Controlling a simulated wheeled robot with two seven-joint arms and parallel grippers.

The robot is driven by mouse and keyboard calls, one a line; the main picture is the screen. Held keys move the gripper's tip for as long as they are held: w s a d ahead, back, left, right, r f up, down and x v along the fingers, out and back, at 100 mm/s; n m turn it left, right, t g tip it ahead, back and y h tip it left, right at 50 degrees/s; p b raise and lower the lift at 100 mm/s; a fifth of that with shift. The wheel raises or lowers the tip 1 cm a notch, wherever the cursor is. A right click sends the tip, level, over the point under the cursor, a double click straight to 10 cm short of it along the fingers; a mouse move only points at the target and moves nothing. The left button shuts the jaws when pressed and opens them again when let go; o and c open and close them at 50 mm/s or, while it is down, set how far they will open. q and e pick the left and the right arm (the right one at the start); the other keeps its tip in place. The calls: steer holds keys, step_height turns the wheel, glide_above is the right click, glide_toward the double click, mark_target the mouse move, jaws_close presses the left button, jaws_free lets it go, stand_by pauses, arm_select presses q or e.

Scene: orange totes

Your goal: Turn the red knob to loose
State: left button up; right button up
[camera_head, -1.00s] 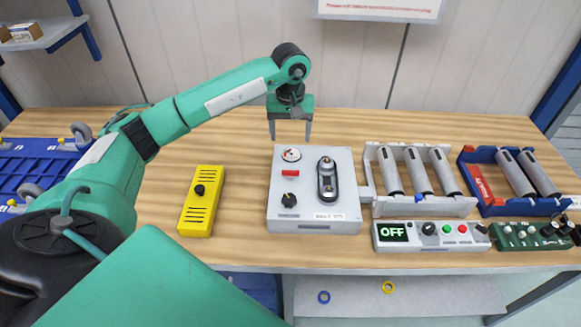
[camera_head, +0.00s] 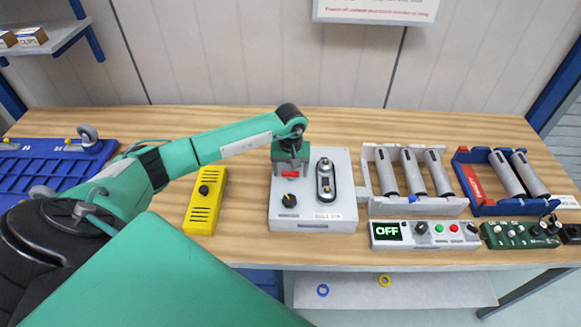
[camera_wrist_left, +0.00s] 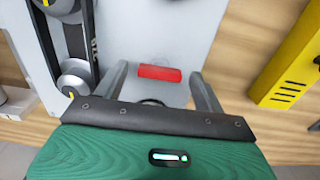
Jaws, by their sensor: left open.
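The red knob (camera_head: 289,175) is a small red bar on the top of a light grey box (camera_head: 335,212). In the left wrist view the red knob (camera_wrist_left: 159,73) lies crosswise between the two fingers, apart from both. My left gripper (camera_head: 290,172) is above the box, pointing down over the red knob. It also shows in the left wrist view (camera_wrist_left: 160,80), open and empty. The round dial behind the red knob is hidden by my gripper in the head view. My right gripper is not in view.
A yellow box (camera_head: 204,214) stands to the left. A grey rack (camera_head: 437,207) with cylinders stands right. An OFF panel (camera_head: 387,231) is in front of it.

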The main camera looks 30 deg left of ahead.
arm_select(q)
steer(key=c, duration=1)
steer(key=shift+f+n+b, duration=0.2)
steer(key=shift+n+b, duration=0.5)
steer(key=shift+b, duration=0.5)
steer(key=n+b, duration=1)
steer(key=n, duration=0.1)
steer(key=shift+n+b, duration=0.3)
steer(key=n+b, duration=0.1)
steer(key=n, duration=0.1)
steer(key=n+b, duration=0.1)
steer(key=n, duration=0.1)
steer(key=shift+r+n, duration=0.2)
steer(key=shift+n, duration=0.2)
